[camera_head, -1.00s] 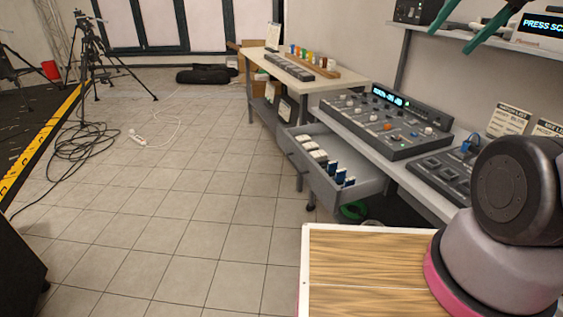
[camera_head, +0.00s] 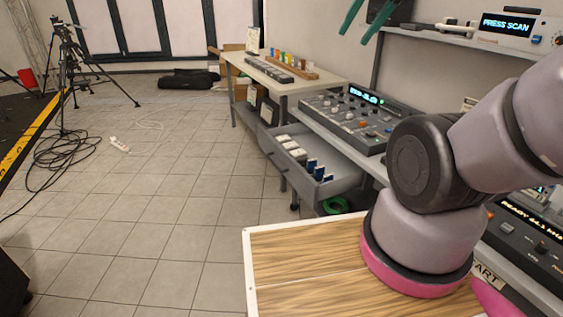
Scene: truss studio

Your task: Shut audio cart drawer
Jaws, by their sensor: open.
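The audio cart (camera_head: 299,118) stands right of centre in the head view, with a mixer on top. Its grey drawer (camera_head: 338,187) is pulled out to the left, over the floor. White boxes (camera_head: 291,146) and blue-and-white items (camera_head: 313,173) lie inside it. The two teal fingers of my gripper (camera_head: 355,38) hang down at the top edge of the view, apart and with nothing visible between them. They appear above and behind the mixer in the picture, away from the drawer. The rest of the gripper is out of view.
The mixer (camera_head: 345,117) and other gear crowd the worktop. A shelf (camera_head: 450,40) with a "PRESS SCAN" device (camera_head: 507,27) is above. A green roll (camera_head: 336,205) is below the drawer.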

